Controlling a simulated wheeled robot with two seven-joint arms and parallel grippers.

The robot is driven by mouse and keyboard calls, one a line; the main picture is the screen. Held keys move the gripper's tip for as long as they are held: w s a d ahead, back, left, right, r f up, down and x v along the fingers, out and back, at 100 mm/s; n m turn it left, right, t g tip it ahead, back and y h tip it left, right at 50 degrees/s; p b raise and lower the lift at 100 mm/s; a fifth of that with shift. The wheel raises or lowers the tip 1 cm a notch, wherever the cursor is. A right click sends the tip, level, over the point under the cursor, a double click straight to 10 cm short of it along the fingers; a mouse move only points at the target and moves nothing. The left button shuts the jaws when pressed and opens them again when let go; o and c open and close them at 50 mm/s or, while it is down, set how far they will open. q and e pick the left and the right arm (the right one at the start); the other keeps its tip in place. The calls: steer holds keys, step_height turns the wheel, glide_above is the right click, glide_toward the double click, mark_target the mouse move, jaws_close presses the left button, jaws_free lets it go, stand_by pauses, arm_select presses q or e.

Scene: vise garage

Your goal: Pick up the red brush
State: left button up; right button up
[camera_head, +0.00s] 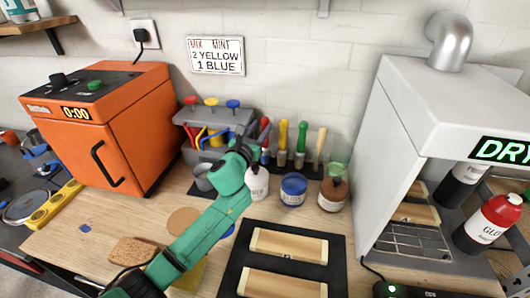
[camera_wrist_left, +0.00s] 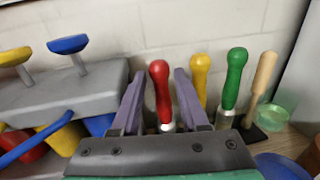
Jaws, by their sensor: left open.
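The red brush (camera_head: 265,126) stands upright at the left end of a row of tools by the back wall. Its red handle (camera_wrist_left: 160,88) shows between my left fingers in the left wrist view, and its lower end is hidden behind the gripper body. My left gripper (camera_head: 250,134) is open, with one finger on each side of the handle; I cannot tell whether either finger touches it. My right gripper is in neither view.
A yellow (camera_head: 283,136), a green (camera_head: 301,138) and a wooden-handled tool (camera_head: 319,145) stand to the right. A white bottle (camera_head: 257,184), blue jar (camera_head: 293,188) and brown jar (camera_head: 333,192) stand in front.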

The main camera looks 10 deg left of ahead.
mark_target(263, 123)
arm_select(q)
steer(key=w, duration=0.1)
steer(key=w+b, duration=0.1)
steer(key=w, duration=0.2)
steer(key=shift+d+b, duration=0.25)
steer(key=shift+b, duration=0.15)
steer(key=shift+w, duration=0.1)
steer(key=shift+r, duration=0.1)
jaws_close()
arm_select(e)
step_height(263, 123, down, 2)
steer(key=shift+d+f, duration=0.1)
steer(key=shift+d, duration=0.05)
